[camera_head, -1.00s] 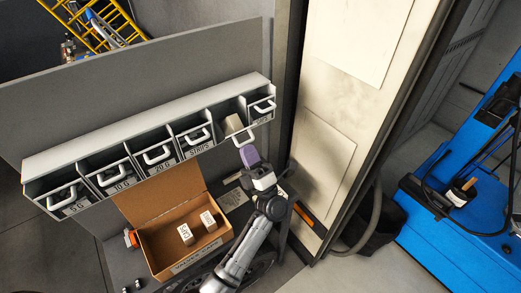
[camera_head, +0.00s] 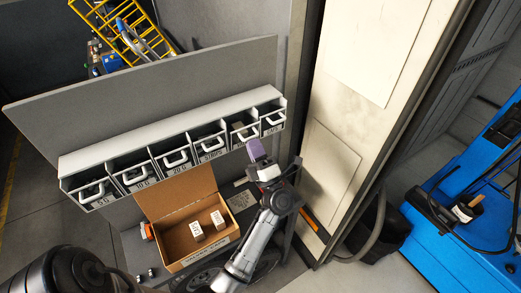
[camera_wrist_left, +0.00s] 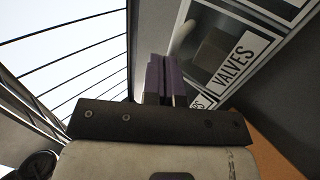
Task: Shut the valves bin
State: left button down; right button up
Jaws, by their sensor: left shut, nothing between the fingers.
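The valves bin (camera_head: 244,134) is the fifth from the left in the grey bin rack (camera_head: 150,148), with its handle in line with its neighbours' handles. In the left wrist view its VALVES label (camera_wrist_left: 236,58) is near the fingers, with a block dimly visible behind it. My left gripper (camera_head: 256,150) has purple fingers, shut and empty, just in front of and below this bin. The fingers also show in the left wrist view (camera_wrist_left: 165,80). I cannot tell whether they touch the bin. My right gripper is not in view.
An open cardboard box (camera_head: 180,268) below the rack holds two small cartons (camera_head: 206,227). The rack's other bins appear pushed in. A pale upright panel (camera_head: 350,130) stands right of the rack. A blue machine (camera_head: 475,235) is at far right.

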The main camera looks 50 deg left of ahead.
pick_arm(q)
jog(key=shift+a+r, duration=0.45)
jog(key=shift+r, duration=0.1)
jog(key=shift+a+r, duration=0.15)
jog(key=shift+a, duration=0.05)
dwell(0.6)
jog(key=b+v, duration=0.1)
jog(key=v, duration=0.6)
jog(key=shift+d+f+b, duration=0.2)
jog(key=shift+b, duration=0.1)
jog(key=shift+w, duration=0.1)
